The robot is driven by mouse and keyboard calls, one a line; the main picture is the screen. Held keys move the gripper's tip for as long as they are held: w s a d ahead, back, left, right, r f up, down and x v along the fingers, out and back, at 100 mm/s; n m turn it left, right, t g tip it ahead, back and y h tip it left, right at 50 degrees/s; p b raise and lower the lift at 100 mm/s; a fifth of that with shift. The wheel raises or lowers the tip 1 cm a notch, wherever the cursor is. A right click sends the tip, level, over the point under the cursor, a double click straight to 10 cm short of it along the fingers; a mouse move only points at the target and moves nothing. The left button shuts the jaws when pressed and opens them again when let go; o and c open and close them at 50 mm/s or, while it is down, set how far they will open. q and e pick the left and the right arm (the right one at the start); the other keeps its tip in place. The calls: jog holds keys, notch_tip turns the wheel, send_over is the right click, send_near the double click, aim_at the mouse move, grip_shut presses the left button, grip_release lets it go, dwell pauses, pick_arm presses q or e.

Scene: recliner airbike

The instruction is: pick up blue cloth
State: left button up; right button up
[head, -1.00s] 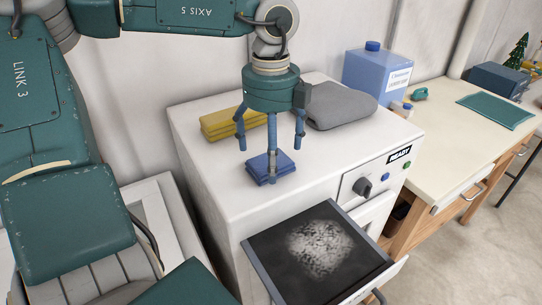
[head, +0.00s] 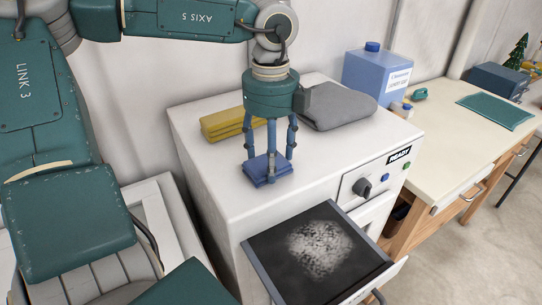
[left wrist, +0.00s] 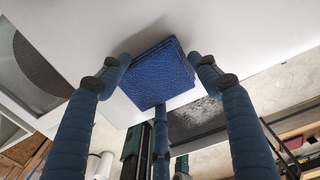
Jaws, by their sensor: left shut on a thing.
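The blue cloth (head: 267,168) is a folded square near the front left edge of the white cabinet top. My left gripper (head: 269,166) points straight down over it, with its fingers closed in around the cloth. In the left wrist view, the blue cloth (left wrist: 157,75) sits between the fingertips of my left gripper (left wrist: 158,72). The gripper is shut on the cloth. I cannot tell whether the cloth is clear of the cabinet top. My right gripper is not in view.
On the white cabinet (head: 195,160) lie a yellow cloth (head: 225,124) and a grey cloth (head: 340,106) behind the gripper. A blue canister (head: 374,75) stands at the back right. An open drawer with a dark tray (head: 285,270) juts out in front.

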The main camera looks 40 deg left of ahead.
pick_arm(q)
jog(key=shift+w+r, duration=0.1)
jog(key=shift+r, duration=0.6)
notch_tip(320, 180, up, 19)
jog(key=b, duration=0.2)
jog(key=shift+f, duration=0.2)
